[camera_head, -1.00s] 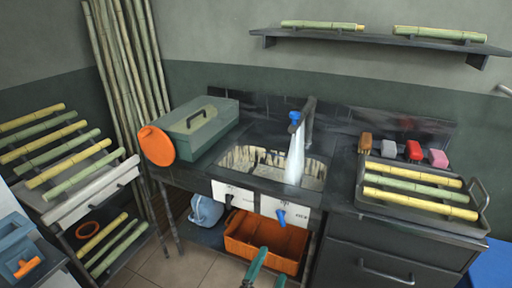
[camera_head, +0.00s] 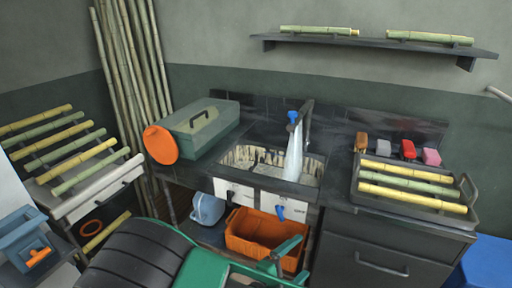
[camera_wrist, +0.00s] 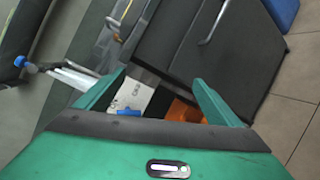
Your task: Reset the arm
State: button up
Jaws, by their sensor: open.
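My green gripper (camera_head: 288,262) is at the bottom middle of the head view, in front of the orange crate (camera_head: 262,238) under the sink. My dark and green arm reaches in from the lower left behind it. In the wrist view my gripper (camera_wrist: 160,82) has its two green fingers wide apart, with nothing between them. Beyond the fingers are the white sink front (camera_wrist: 132,95) and part of the orange crate (camera_wrist: 186,112).
Water runs from the tap (camera_head: 305,118) into the sink (camera_head: 270,165). A tray (camera_head: 468,190) of cane stands on the right counter above dark drawers (camera_head: 385,250). A green toolbox (camera_head: 203,125) is left of the sink. A cane rack (camera_head: 75,205) stands at left.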

jog(key=s+d+r+m+g+y, duration=0.2)
jog(key=d+r+m+g, duration=0.35)
jog(key=d, duration=0.55)
jog(key=s+d+r+m+g+y, duration=0.1)
jog(key=s+d+r+m+g, duration=0.1)
jog(key=d+r+m+g, duration=0.6)
jog(key=s+d+r+m+t+y, duration=0.1)
jog(key=s+d+r+m+y, duration=0.2)
jog(key=s, duration=0.5)
jog(key=s+d+r+m+t+y, duration=0.1)
jog(key=s+d+r+m+y, duration=0.3)
jog(key=s, duration=0.4)
jog(key=shift+s+d+r+y, duration=0.3)
jog(key=shift+d+r+y, duration=0.4)
jog(key=shift+d+r, duration=0.6)
jog(key=shift+a+r, duration=0.1)
jog(key=shift+w+f, duration=0.25)
jog(key=shift+w, duration=0.35)
